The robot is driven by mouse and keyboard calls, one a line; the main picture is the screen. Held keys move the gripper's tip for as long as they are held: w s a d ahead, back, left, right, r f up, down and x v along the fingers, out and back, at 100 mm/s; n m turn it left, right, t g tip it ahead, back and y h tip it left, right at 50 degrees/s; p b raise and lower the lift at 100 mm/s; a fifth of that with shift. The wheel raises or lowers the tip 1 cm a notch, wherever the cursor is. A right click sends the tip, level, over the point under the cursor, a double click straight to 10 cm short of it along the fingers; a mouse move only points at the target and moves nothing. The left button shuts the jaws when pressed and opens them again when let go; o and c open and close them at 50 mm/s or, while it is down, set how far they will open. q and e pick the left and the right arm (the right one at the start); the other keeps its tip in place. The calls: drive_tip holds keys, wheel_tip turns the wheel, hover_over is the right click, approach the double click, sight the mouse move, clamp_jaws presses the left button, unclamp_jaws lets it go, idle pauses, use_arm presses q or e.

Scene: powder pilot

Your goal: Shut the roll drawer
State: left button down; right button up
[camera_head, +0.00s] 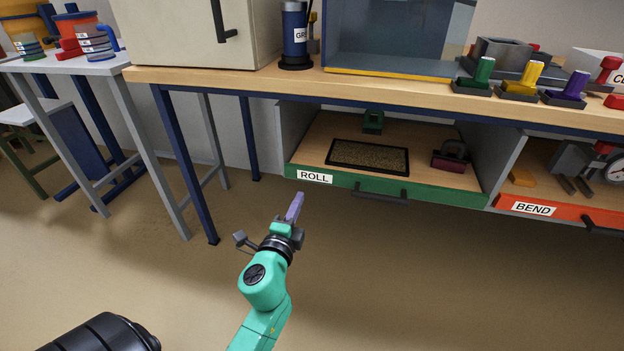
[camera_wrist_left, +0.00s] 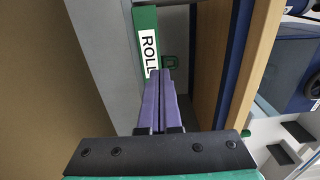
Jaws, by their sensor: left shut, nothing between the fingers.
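The roll drawer (camera_head: 440,193) has a green front with a white ROLL label and a dark bar handle (camera_head: 380,197). It is under the wooden bench, and its inside shows over the front; I cannot tell exactly how far it stands out. In the left wrist view, the green front (camera_wrist_left: 148,88) shows just beyond the fingers. My left gripper (camera_head: 297,199) has purple fingers, shut and empty, in front of the drawer's left end, below the label. Its fingers also show in the left wrist view (camera_wrist_left: 160,78). Contact with the drawer cannot be told. My right gripper is not in view.
The drawer holds a dark-rimmed tray (camera_head: 333,144), a green object (camera_head: 373,121) and a dark red one (camera_head: 450,158). The orange BEND drawer (camera_head: 560,211) is at right. A blue bench leg (camera_head: 187,165) stands left of my gripper. The floor in front is clear.

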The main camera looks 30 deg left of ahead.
sight(311, 173)
use_arm(q)
drive_tip(key=x, duration=1)
drive_tip(key=shift+w, duration=0.1)
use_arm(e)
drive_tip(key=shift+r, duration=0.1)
use_arm(q)
drive_tip(key=shift+w+a, duration=0.1)
drive_tip(key=shift+w, duration=0.3)
drive_tip(key=shift+w+a, duration=0.1)
drive_tip(key=shift+w, duration=0.3)
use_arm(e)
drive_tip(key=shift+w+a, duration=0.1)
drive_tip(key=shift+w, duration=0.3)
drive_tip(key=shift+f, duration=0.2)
